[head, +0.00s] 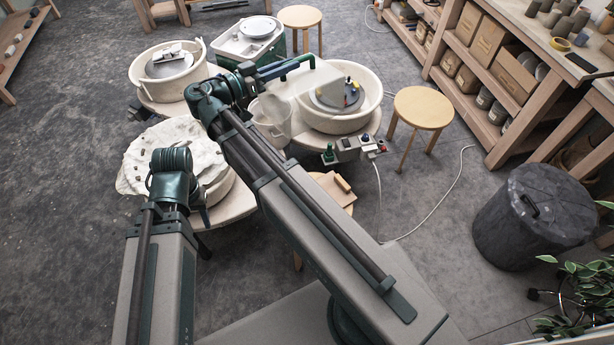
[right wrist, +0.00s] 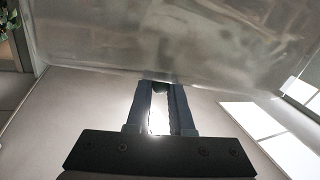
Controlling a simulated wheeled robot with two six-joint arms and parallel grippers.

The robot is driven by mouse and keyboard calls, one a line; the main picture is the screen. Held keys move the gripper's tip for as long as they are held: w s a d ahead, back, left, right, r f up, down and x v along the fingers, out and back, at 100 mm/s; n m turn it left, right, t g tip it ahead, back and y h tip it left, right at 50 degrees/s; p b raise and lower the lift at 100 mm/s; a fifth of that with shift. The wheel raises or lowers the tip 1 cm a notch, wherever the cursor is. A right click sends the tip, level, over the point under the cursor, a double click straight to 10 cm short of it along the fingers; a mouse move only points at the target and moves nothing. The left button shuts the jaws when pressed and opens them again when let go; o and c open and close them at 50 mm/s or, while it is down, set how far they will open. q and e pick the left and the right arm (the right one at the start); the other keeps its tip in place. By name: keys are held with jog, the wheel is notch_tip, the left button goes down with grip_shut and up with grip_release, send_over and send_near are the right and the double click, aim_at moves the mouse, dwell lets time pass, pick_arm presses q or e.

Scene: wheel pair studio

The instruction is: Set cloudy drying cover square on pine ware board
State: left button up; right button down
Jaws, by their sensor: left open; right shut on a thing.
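The cloudy drying cover (head: 304,84) is a pale, see-through shape in the head view, in front of the right-hand wheel. A green handle (head: 300,60) shows at its top. My right gripper (head: 272,71) is shut on this handle. In the right wrist view its fingers (right wrist: 159,108) close on a green part (right wrist: 160,87), and a hazy sheet (right wrist: 200,40) fills the top. A pale wood surface (head: 327,180) shows beside my right arm; I cannot tell if it is the pine ware board. My left gripper (head: 203,214) is mostly hidden behind its arm, beside a cloth-covered wheel.
A cream-basined wheel (head: 366,118) stands behind the cover, and a white-clothed one (head: 150,160) at left. A jug (head: 277,120) is close to the cover. A stool (head: 424,107), a black bin (head: 535,215) and shelves (head: 500,75) are at right. Open floor lies between.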

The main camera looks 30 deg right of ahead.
notch_tip(320, 180, down, 49)
jog(key=b, duration=4.8)
jog(key=s+d+r+m+p, duration=0.1)
jog(key=d+r+p, duration=0.2)
jog(key=d+p, duration=0.1)
jog(key=shift+d+r, duration=0.35)
jog(key=shift+d, duration=0.25)
jog(key=shift+s, duration=0.15)
notch_tip(320, 180, down, 13)
jog(key=b, duration=1.2)
jog(key=shift+r+m+b, duration=0.2)
jog(key=shift+m+b, duration=0.1)
jog(key=shift+b, duration=0.05)
